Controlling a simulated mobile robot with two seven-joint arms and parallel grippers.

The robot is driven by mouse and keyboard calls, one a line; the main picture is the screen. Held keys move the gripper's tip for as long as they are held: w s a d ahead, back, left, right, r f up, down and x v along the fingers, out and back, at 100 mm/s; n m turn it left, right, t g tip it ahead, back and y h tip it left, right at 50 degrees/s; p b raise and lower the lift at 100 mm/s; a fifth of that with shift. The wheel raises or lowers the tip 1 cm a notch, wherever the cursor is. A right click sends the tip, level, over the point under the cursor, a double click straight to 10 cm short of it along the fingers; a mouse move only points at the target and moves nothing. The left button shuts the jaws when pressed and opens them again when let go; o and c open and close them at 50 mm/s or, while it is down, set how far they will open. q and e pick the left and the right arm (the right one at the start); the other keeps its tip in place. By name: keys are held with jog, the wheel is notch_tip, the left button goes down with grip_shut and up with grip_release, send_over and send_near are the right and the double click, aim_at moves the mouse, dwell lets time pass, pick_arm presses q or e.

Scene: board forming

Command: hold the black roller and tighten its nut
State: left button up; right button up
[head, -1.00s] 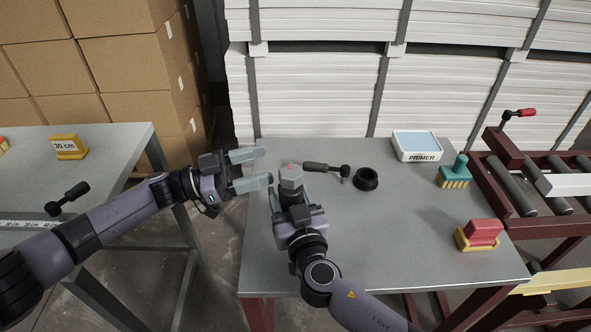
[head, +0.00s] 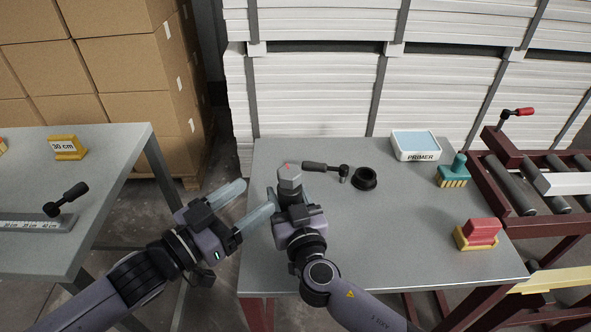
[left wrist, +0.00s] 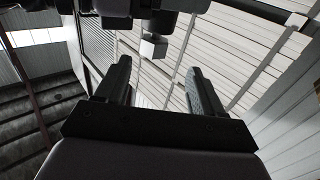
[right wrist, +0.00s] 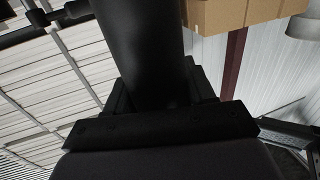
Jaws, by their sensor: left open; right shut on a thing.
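The black roller shows in the right wrist view (right wrist: 140,50) as a thick dark cylinder between the fingers. My fingers and wrist hide most of the roller there. My left gripper (head: 258,197) is open and empty, left of the nut and apart from it, fingers pointing up and right. A pale block, probably the nut, shows beyond its fingers in the left wrist view (left wrist: 154,46).
A black-handled crank tool (head: 325,168) and a black ring (head: 364,179) are just right of the nut. A primer tray (head: 416,156), a teal brush (head: 453,178) and a red-and-yellow block (head: 478,235) stand further right. The table's middle (head: 400,230) is clear.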

aim_at(296, 172)
pick_arm(q)
jog(key=x, duration=1.1)
jog(key=shift+s+d+r, duration=0.1)
jog(key=shift+s+d, duration=0.2)
jog(key=shift+s, duration=0.1)
jog(key=c, duration=1)
jog(key=shift+o, duration=0.2)
jog(key=shift+m, duration=0.3)
